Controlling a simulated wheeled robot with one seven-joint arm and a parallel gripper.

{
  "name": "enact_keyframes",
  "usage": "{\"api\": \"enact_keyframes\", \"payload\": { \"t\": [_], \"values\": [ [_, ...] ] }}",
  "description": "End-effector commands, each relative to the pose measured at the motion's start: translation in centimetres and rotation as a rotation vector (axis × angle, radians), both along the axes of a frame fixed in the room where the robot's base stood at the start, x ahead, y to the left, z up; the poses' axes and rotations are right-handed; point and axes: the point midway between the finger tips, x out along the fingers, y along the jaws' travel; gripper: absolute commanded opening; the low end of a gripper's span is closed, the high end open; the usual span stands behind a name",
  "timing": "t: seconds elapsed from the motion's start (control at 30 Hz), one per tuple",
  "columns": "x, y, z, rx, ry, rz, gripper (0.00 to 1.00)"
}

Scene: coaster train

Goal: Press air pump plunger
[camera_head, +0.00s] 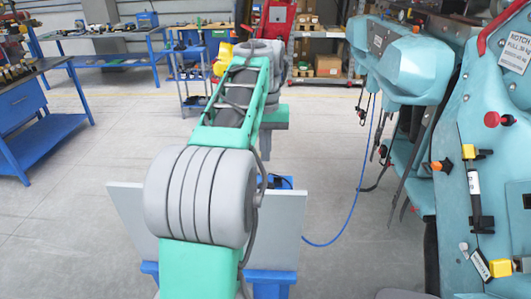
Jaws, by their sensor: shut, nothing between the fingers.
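My arm, green and grey, reaches forward through the middle of the view and covers much of what lies behind it. What looks like my gripper (265,150) shows as a narrow grey end pointing down, below a green link. It looks shut and holds nothing that I can see. Below it, partly behind my arm, is a small blue and dark object (281,182) on a stand between pale panels. It may be the air pump; I cannot make out its plunger. A blue hose (345,225) runs from there toward the train. Contact between gripper and pump cannot be told.
The teal coaster train (410,70) stands at the right, with hanging straps and a near seat part (490,150). Blue workbenches (45,135) stand at the left and a tool cart (190,75) behind. The grey floor at left is clear.

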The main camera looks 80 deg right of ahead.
Motion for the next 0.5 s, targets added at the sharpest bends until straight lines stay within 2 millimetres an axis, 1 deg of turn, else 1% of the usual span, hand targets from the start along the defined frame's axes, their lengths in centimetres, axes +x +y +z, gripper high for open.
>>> {"api": "enact_keyframes", "payload": {
  "t": [0.1, 0.2, 0.23, 0.3, 0.5],
  "values": [
    [0.0, 0.0, 2.8, 0.001, 0.0, -0.001, 0.0],
    [-0.1, -0.1, 4.8, 0.006, 0.0, 0.0, 0.0],
    [-0.2, -0.1, 5.2, 0.007, 0.001, -0.001, 0.0],
    [-0.2, -0.1, 5.6, 0.008, 0.001, -0.001, 0.0],
    [-0.2, 0.0, 5.2, 0.008, 0.001, 0.0, 0.0]
  ]
}}
